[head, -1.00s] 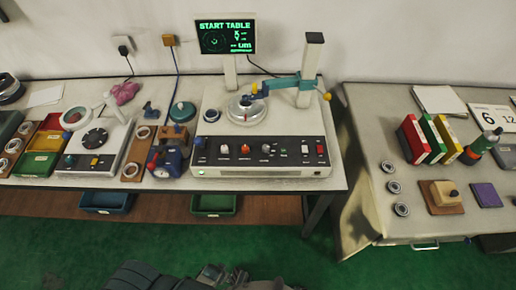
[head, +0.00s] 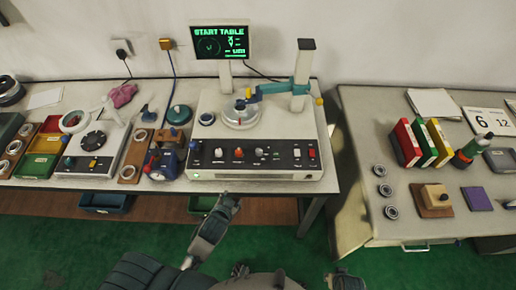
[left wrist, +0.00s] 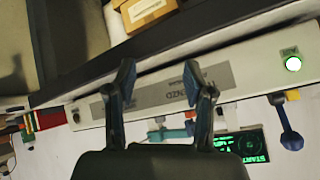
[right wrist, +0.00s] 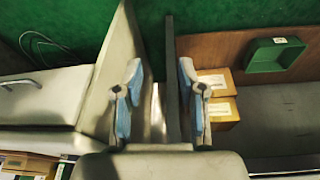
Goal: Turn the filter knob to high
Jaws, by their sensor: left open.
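The measuring machine (head: 255,172) stands on the left bench, with a row of knobs and switches on its sloped front panel. An orange knob (head: 238,153) sits between two pale knobs, one on its left (head: 218,153) and one on its right (head: 259,153). The labels are too small to read, so I cannot tell which is the filter knob. My left gripper (head: 229,198) is open and empty, below the panel's front edge and apart from it. In the left wrist view its fingers (left wrist: 158,85) frame the machine's front nameplate. My right gripper (right wrist: 160,85) is open and empty, low and away from the machine.
A lit screen (head: 222,42) stands behind the machine, and a teal arm on a column (head: 302,75) rises at its right. A blue device (head: 163,163) is close on the left. The right bench (head: 350,140) holds binders and rings. A gap separates the benches.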

